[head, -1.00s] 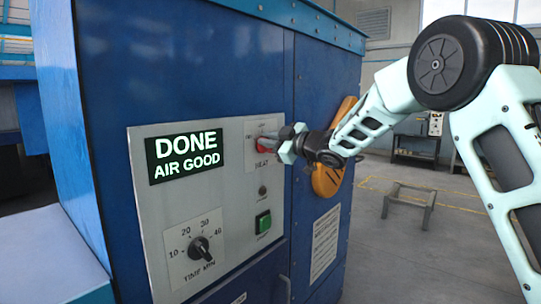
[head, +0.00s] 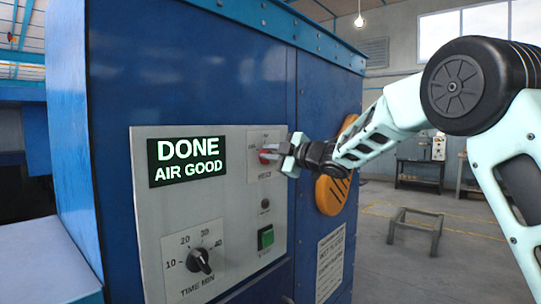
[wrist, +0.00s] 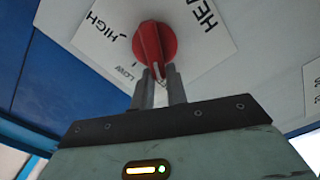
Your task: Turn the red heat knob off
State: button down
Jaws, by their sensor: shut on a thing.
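The red heat knob (head: 265,158) sits on its small white plate in the upper right of the control panel (head: 225,200). In the wrist view the knob (wrist: 154,40) fills the top middle, with a pale pointer mark at its near end by my fingertips. HIGH and LOW print shows to its left; any OFF mark is hidden or out of view. My gripper (wrist: 157,74) is shut on the knob's near end, one finger on each side. In the head view my gripper (head: 279,153) reaches the knob from the right and hides part of it.
A lit display (head: 187,158) reads DONE, AIR GOOD. Below are a black timer knob (head: 199,261) and a green button (head: 265,237). A yellow-orange handle (head: 333,195) is on the machine's side, behind my arm. Open floor and a low metal frame (head: 415,225) lie right.

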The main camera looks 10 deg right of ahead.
jog(key=c, duration=1.4)
grip_release()
jog(key=b+v, duration=0.3)
jog(key=v, duration=1.4)
jog(key=shift+s+d, duration=0.1)
